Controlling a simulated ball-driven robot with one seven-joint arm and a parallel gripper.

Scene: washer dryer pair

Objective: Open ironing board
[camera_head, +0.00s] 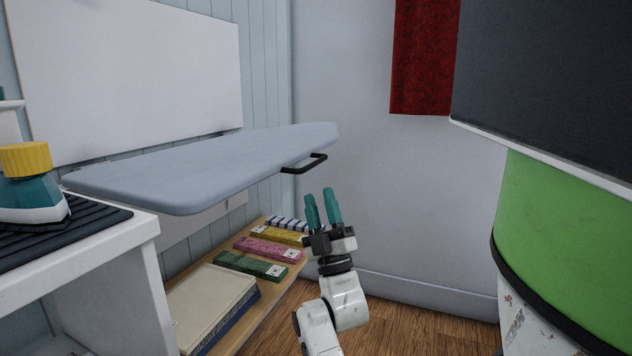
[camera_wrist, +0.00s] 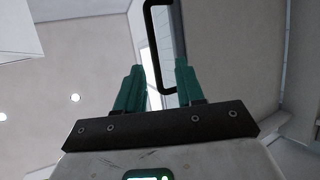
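The ironing board (camera_head: 210,165) is a pale blue-grey board that lies about level, extending from the left wall panel. A black handle (camera_head: 306,164) sticks out from its right edge. My gripper (camera_head: 323,192) has two teal fingers and points upward, a little below the handle and apart from it in the head view. In the wrist view the fingers (camera_wrist: 155,75) are spread with a gap between them, and the handle (camera_wrist: 153,45) shows beyond and between them. Nothing is held.
A shelf (camera_head: 262,313) below the board holds several folded or boxed items and a large book (camera_head: 212,305). An iron (camera_head: 30,195) stands on a white cabinet (camera_head: 120,232) at left. A green and white drum-like object (camera_head: 555,225) stands at right. Wooden floor (camera_head: 410,330) is clear between.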

